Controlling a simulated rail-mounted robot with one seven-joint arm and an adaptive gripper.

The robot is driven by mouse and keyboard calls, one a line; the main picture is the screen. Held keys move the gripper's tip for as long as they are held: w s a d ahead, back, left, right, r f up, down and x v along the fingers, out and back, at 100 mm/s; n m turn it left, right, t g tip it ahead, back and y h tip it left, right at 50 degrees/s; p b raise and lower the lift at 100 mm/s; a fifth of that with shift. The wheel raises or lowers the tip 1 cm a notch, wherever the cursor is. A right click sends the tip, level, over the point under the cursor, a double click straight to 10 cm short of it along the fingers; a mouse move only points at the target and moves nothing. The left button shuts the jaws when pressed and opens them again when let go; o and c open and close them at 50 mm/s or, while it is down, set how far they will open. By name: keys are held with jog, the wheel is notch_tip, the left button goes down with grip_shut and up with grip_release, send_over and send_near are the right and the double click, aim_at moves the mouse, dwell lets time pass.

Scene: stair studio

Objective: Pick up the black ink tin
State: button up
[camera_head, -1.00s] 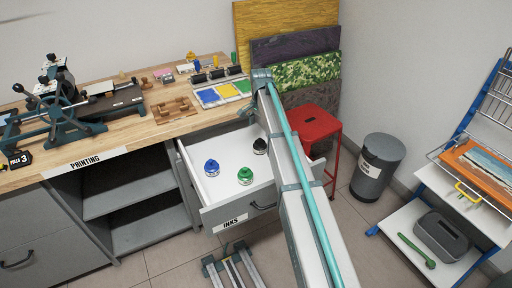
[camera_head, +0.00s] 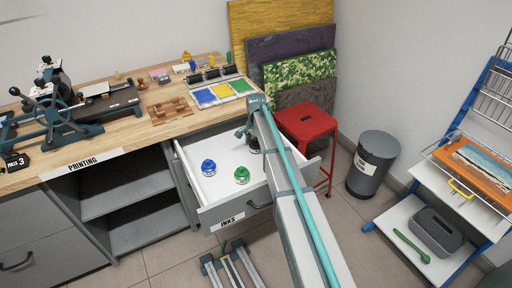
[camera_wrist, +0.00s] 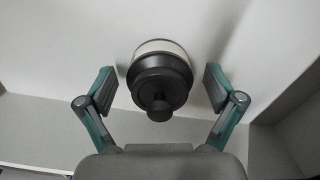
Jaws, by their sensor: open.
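The black ink tin (camera_wrist: 160,78) has a pale band and a black knobbed lid. In the wrist view it sits between the two open fingers of my gripper (camera_wrist: 160,92), with a gap on each side. In the head view the tin (camera_head: 254,146) is mostly hidden behind my arm, at the back right of the open white-lined drawer (camera_head: 215,160). My gripper (camera_head: 244,130) is partly seen there above the drawer. I cannot tell its exact height over the tin.
A blue tin (camera_head: 208,168) and a green tin (camera_head: 241,175) stand in the drawer, left of the black one. The workbench (camera_head: 130,133) overhangs behind. A red stool (camera_head: 306,122) stands right of the drawer. The drawer walls lie close to the gripper.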

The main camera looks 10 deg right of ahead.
jog(key=shift+c, duration=0.3)
jog(key=c, duration=1.5)
jog(key=shift+r, duration=0.1)
